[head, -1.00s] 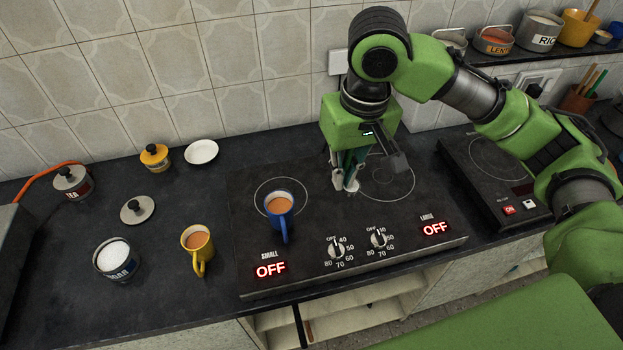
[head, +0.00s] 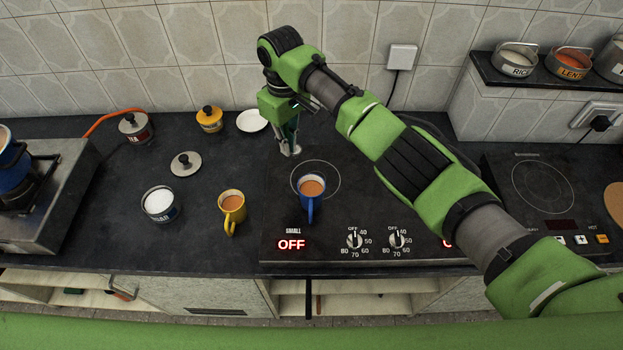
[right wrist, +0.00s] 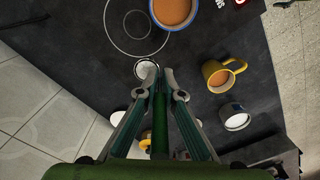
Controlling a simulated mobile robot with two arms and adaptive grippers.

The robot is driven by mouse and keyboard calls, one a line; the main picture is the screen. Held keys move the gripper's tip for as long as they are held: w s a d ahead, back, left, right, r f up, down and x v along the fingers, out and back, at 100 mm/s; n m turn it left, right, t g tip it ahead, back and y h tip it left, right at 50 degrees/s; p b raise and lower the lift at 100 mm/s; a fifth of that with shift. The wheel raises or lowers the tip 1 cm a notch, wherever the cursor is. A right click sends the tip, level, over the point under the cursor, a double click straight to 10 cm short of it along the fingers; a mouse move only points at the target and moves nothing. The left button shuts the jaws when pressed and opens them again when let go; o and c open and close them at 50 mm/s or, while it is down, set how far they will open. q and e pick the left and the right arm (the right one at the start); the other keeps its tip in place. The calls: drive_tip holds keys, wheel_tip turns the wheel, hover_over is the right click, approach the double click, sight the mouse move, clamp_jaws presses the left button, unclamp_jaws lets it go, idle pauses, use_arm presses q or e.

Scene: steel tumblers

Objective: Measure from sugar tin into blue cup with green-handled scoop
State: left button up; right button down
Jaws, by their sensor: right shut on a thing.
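The open sugar tin (head: 160,205), full of white sugar, stands on the counter at left; it also shows in the right wrist view (right wrist: 236,117). The blue cup (head: 310,192) of brown drink stands on the small ring of the hob; in the right wrist view the blue cup (right wrist: 174,12) is at the top. My right gripper (head: 291,148) is shut on the green-handled scoop, behind and left of the blue cup. The scoop's bowl (right wrist: 146,68) sticks out past the fingertips; I cannot tell whether it holds sugar. My left gripper is not in view.
A yellow cup (head: 232,210) stands between tin and hob. A loose lid (head: 186,164) lies behind the tin. A tea tin (head: 135,127), a yellow-lidded jar (head: 209,119) and a white saucer (head: 252,120) stand along the back. A stove (head: 50,190) is at far left.

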drive_tip(key=s+d+f+t+y+b, duration=0.1)
drive_tip(key=s+d+t+y, duration=0.1)
drive_tip(key=s+t+y, duration=0.1)
drive_tip(key=s+d+f+n+t+y+b, duration=0.1)
drive_tip(key=s+t+y, duration=0.1)
drive_tip(key=s+t, duration=0.1)
drive_tip(key=s+d+t+y+b, duration=0.1)
drive_tip(key=s+d+t+y, duration=0.1)
drive_tip(key=s+y, duration=0.1)
drive_tip(key=shift+s+d+f+n+t+y, duration=0.3)
drive_tip(key=shift+f+t, duration=0.1)
drive_tip(key=shift+s+d+r+t+y+b, duration=0.15)
drive_tip(key=shift+r+t+y+b, duration=0.8)
drive_tip(key=shift+b, duration=1.3)
drive_tip(key=shift+s+d+r+t+y+b, duration=0.2)
drive_tip(key=shift+r+t+y+b, duration=0.7)
drive_tip(key=shift+b, duration=1.4)
drive_tip(key=shift+s+d+r+t+y+b, duration=0.15)
drive_tip(key=shift+r+t+y+b, duration=0.8)
drive_tip(key=shift+b, duration=1.3)
